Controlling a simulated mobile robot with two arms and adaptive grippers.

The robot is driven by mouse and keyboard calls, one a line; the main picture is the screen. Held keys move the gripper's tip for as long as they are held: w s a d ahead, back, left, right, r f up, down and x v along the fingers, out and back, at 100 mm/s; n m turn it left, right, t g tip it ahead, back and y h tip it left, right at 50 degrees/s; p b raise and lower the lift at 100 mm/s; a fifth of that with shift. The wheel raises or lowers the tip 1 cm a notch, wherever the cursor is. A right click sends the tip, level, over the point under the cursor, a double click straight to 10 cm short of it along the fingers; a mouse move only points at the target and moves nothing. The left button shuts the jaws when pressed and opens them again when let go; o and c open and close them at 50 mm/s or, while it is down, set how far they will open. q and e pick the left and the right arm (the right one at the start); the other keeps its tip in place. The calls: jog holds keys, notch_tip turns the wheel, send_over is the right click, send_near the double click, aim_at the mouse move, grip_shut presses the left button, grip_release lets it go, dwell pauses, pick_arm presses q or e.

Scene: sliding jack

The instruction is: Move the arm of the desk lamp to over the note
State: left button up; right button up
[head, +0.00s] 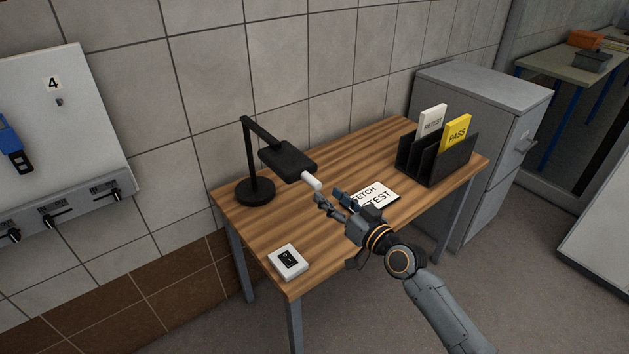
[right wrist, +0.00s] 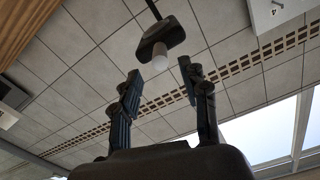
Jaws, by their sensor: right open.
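The black desk lamp (head: 255,190) stands at the left back of the desk, with a round base, an upright post and an arm. Its flat lamp head (head: 288,157) has a white knob (head: 311,181) at its front end. In the right wrist view the lamp head (right wrist: 163,36) and white knob (right wrist: 160,60) appear beyond my fingers, between the two. My right gripper (head: 331,197) is open and empty, close to the knob; I cannot tell whether they touch. The white note (head: 381,193) lies flat on the desk, partly hidden behind my right gripper. My left gripper is out of view.
The wooden desk (head: 345,150) stands against a tiled wall. A white switch box (head: 288,262) sits at its front left corner. A black file rack (head: 436,160) with a white and a yellow folder stands at the right. A grey cabinet (head: 485,95) is beside the desk.

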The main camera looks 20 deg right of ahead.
aim_at(319, 188)
jog(key=x, duration=0.7)
jog(key=shift+f, duration=0.15)
grip_shut()
